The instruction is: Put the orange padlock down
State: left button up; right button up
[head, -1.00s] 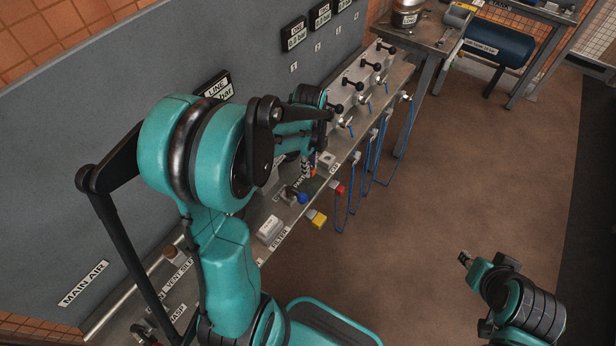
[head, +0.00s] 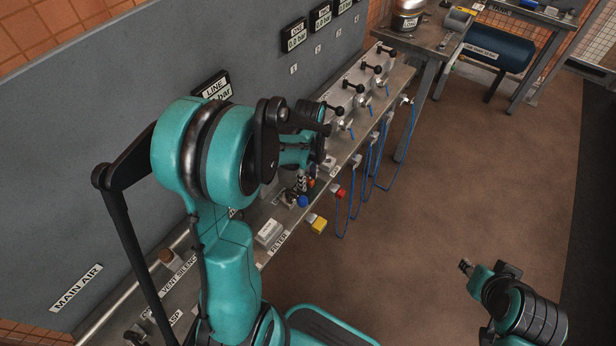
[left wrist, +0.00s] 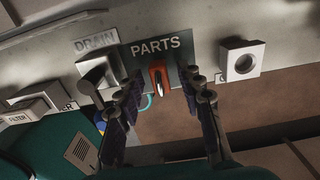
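The orange padlock (left wrist: 159,78) shows in the left wrist view, by the dark plate marked PARTS (left wrist: 155,46) on the bench. My left gripper (left wrist: 160,97) is open, with one dark finger on each side of the padlock and a visible gap to each. I cannot tell whether the padlock rests fully on the plate. In the head view my left gripper (head: 305,184) is low over the bench and partly hidden by its own arm. My right gripper (head: 466,266) is over the floor at lower right, far from the bench, too small to read.
A grey block with a round hole (left wrist: 241,62) stands right of the plate, and the DRAIN block (left wrist: 99,75) stands left. A row of black-handled valves (head: 358,88) with blue cables runs along the bench.

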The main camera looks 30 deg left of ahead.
aim_at(308, 176)
pick_arm(q)
jog(key=shift+r+p, duration=0.3)
jog(key=shift+r, duration=0.05)
notch_tip(308, 176, up, 11)
jog(key=p, duration=0.4)
jog(key=s+d+r+n+t, duration=0.3)
jog(key=s+d+n, duration=0.2)
jog(key=n, duration=0.4)
jog(key=s+d+r+n+t, duration=0.3)
jog(key=s+d+n+t, duration=0.1)
jog(key=n, duration=0.5)
jog(key=shift+s+d+n, duration=0.4)
jog(key=shift+s+d, duration=0.4)
jog(key=shift+s, duration=0.15)
